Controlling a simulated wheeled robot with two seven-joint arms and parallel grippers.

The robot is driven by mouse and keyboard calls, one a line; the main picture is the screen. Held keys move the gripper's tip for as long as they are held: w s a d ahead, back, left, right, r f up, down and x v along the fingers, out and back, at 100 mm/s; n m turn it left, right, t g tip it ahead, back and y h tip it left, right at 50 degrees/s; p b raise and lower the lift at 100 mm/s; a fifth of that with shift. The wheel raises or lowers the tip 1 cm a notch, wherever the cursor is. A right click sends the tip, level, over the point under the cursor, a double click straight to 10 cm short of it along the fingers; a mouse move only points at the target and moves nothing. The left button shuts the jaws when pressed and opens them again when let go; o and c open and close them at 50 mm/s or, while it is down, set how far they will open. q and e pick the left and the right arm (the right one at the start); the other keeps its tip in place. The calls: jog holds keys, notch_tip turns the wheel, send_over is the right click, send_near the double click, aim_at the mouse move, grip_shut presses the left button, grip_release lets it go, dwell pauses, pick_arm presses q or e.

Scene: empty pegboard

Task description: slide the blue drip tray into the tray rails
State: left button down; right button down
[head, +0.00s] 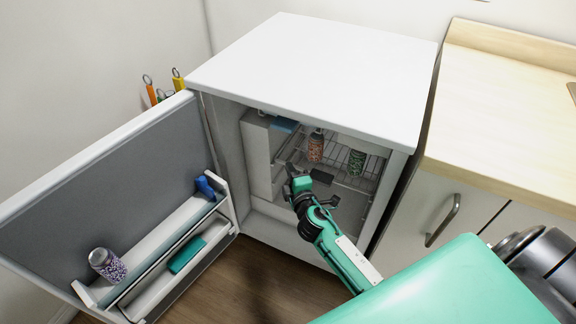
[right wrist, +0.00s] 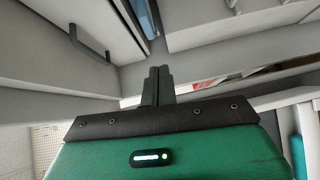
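A flat blue piece, which looks like the drip tray (head: 284,125), shows at the upper left inside the open fridge, under its top. Pale bars that may be the tray rails (head: 292,148) show just below it; I cannot tell whether the tray sits in them. My right gripper (head: 309,181) is inside the fridge opening, below and right of the blue piece and apart from it. In the right wrist view its two fingers (right wrist: 157,84) are together with nothing visible between them. A blue strip (right wrist: 144,18) shows beyond them; I cannot tell whether it is the tray. My left gripper is out of view.
The fridge door (head: 120,185) stands open at left, its shelves holding a jar (head: 107,264), a blue item (head: 205,188) and a teal box (head: 187,254). A red-brown jar (head: 316,147) and a green jar (head: 356,162) stand on the wire shelf. A counter (head: 500,110) is at right.

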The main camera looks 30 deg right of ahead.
jog(key=s+f+m+g, duration=0.8)
jog(key=s+f+m, duration=0.3)
jog(key=s, duration=0.5)
jog(key=s+a+f+m+g+y, duration=0.1)
jog(key=s+a+f+g, duration=0.1)
jog(key=s, duration=0.5)
jog(key=s+a+f+m+g+y, duration=0.1)
jog(key=s+a+f+g+y, duration=0.1)
jog(key=s, duration=0.6)
jog(key=a+f+g, duration=0.1)
jog(key=a+g, duration=0.1)
jog(key=a, duration=0.1)
jog(key=shift+s+a+f, duration=0.25)
jog(key=shift+a+f, duration=0.05)
jog(key=shift+f, duration=0.05)
